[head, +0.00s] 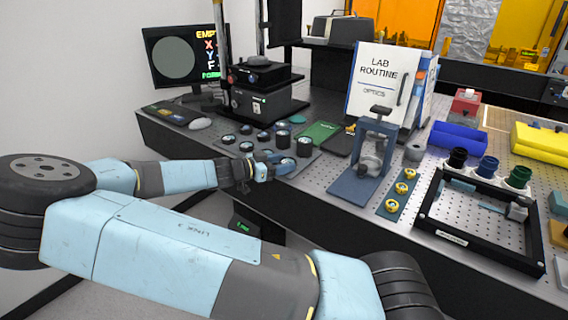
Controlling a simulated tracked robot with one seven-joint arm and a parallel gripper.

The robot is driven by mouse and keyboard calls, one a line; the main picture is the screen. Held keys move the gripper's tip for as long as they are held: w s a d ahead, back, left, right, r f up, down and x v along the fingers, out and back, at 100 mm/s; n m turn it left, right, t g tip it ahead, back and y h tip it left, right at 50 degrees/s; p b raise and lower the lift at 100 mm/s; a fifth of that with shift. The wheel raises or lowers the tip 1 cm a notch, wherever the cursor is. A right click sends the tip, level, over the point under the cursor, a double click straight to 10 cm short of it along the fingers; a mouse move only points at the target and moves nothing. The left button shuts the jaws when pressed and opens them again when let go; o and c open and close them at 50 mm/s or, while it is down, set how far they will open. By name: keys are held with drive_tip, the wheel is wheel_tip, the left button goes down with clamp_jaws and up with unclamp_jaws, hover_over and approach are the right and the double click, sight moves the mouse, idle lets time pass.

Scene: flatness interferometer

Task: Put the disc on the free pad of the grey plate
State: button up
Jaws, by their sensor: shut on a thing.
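The grey plate (314,155) lies on the bench left of the middle of the head view and carries several dark round pieces with pale tops, such as one (304,147) near its right side. My gripper (279,168) is low at the plate's front edge, with my light-blue arm reaching in from the left. It is shut on a small dark disc (287,166), which shows only in part between the fingers. I cannot tell whether the disc touches the plate. My gripper hides part of the plate's front, and I cannot make out which pad is free.
A teal round piece (298,119) and a green board (319,132) lie behind the plate. A black instrument (262,92) stands at the back left. A blue stand (362,180) rises to the right, beside a strip with yellow rings (403,188). The bench's front edge is close.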

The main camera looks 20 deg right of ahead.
drive_tip(key=o, duration=1.1)
drive_tip(key=shift+f, duration=0.1)
drive_tip(key=v, duration=1.2)
